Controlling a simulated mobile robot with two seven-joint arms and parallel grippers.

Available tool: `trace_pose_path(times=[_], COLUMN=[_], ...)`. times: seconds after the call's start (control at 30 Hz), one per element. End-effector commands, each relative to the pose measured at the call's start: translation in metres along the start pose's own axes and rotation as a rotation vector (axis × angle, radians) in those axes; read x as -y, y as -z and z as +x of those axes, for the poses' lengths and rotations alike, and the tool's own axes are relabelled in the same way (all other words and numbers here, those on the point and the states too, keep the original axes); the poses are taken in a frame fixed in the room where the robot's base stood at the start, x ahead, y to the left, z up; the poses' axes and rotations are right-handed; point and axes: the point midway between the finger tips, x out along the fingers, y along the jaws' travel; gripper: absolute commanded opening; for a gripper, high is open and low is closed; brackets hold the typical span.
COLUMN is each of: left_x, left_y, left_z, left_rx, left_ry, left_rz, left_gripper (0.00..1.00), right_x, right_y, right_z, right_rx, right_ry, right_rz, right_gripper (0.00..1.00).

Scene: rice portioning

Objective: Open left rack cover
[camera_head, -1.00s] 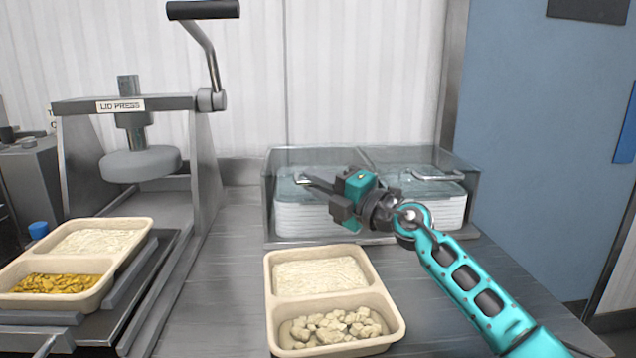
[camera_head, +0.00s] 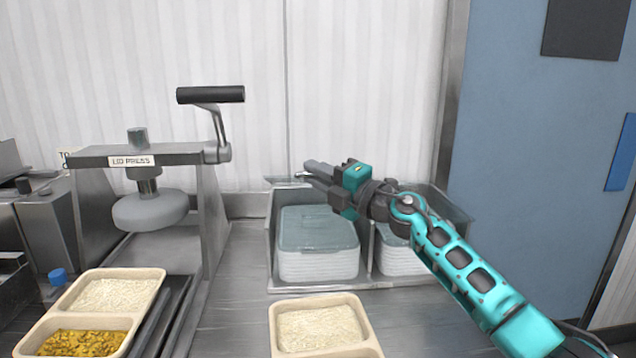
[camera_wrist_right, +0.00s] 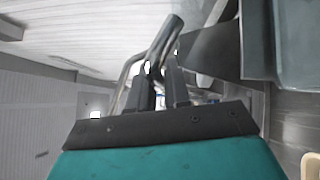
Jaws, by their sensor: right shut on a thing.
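The lid rack (camera_head: 272,245) stands against the back wall with two compartments. Its left one holds a stack of pale lids (camera_head: 318,262), with the top lid showing clearly. My right gripper (camera_head: 314,171) is above the left compartment, shut on the metal handle (camera_head: 299,175) of the left rack cover (camera_head: 282,182). The cover is raised and seen nearly edge-on, partly hidden behind the gripper. In the right wrist view, the fingers (camera_wrist_right: 160,85) close around the handle bar (camera_wrist_right: 128,75). My left gripper is not in view.
The lid press (camera_head: 140,160) stands left of the rack, its lever handle (camera_head: 210,95) raised. One filled two-part tray (camera_head: 162,285) is by the press. Another tray (camera_head: 362,310) sits before the rack. My right forearm partly hides the right lid stack (camera_head: 392,262).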

Motion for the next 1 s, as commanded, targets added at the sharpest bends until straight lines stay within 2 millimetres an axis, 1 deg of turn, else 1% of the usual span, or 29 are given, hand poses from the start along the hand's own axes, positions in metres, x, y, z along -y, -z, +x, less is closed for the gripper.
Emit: trace_pose_path(times=[0.03, 0.1, 0.37, 0.57, 0.9, 0.93, 1.0], left_x=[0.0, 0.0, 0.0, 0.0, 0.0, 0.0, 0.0], left_y=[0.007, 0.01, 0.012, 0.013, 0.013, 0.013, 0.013], left_z=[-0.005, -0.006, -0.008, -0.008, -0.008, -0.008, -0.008], left_rx=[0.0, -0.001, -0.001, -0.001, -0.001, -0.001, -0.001], left_ry=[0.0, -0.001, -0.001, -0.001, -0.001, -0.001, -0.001], left_rz=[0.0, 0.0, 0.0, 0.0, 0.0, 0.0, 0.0], left_gripper=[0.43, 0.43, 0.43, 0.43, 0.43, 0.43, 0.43], right_x=[-0.013, -0.02, -0.038, -0.041, -0.041, -0.041, -0.041], right_y=[-0.005, -0.01, -0.023, -0.026, -0.027, -0.027, -0.027], right_z=[0.005, 0.009, 0.023, 0.026, 0.026, 0.026, 0.026], right_rx=[0.003, 0.003, 0.001, 0.001, 0.0, 0.0, 0.0], right_ry=[-0.002, -0.002, -0.001, 0.001, 0.001, 0.001, 0.001], right_rz=[-0.002, -0.003, -0.002, -0.001, 0.0, 0.0, 0.0], right_gripper=[0.0, 0.0, 0.0, 0.0, 0.0, 0.18, 0.24])
